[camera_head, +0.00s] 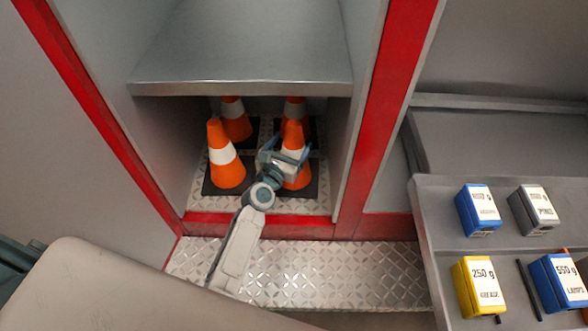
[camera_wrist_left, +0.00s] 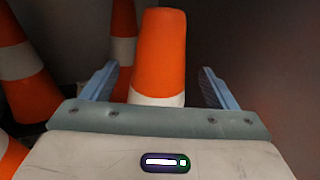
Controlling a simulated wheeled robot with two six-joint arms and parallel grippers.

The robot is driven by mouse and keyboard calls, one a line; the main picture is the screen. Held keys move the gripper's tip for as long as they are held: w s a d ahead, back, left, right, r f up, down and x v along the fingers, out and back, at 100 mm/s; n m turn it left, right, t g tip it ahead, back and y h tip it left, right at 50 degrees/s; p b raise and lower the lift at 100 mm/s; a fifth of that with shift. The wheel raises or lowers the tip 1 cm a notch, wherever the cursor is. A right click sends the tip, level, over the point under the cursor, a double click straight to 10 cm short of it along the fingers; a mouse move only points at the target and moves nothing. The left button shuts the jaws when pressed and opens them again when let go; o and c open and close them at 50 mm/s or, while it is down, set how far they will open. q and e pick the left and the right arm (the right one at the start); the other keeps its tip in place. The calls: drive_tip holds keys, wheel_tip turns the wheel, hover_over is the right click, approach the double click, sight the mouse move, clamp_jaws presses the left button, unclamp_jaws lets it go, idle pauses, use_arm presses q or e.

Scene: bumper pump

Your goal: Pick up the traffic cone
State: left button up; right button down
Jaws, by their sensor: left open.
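Several orange traffic cones with white bands and black bases stand in a low compartment. My left gripper (camera_head: 285,150) is open at the front right cone (camera_head: 296,180), its fingers around the upper part. In the left wrist view this cone (camera_wrist_left: 160,55) stands between the two open fingers (camera_wrist_left: 160,88), with a gap on each side. The front left cone (camera_head: 226,171) stands to the left of it. The back left cone (camera_head: 236,120) and back right cone (camera_head: 294,107) are behind, partly hidden by the shelf. My right gripper is not in view.
A grey shelf (camera_head: 240,88) hangs low above the cones. A red-edged post (camera_head: 385,120) bounds the compartment on the right. A grey rack with boxes, including a yellow box (camera_head: 478,287) and a blue box (camera_head: 478,210), stands at the right.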

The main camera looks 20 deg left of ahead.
use_arm(q)
drive_tip(key=w, duration=0.4)
drive_tip(key=shift+w+d+f, duration=0.1)
drive_tip(key=shift+w+d, duration=0.1)
drive_tip(key=shift+w, duration=0.15)
clamp_jaws()
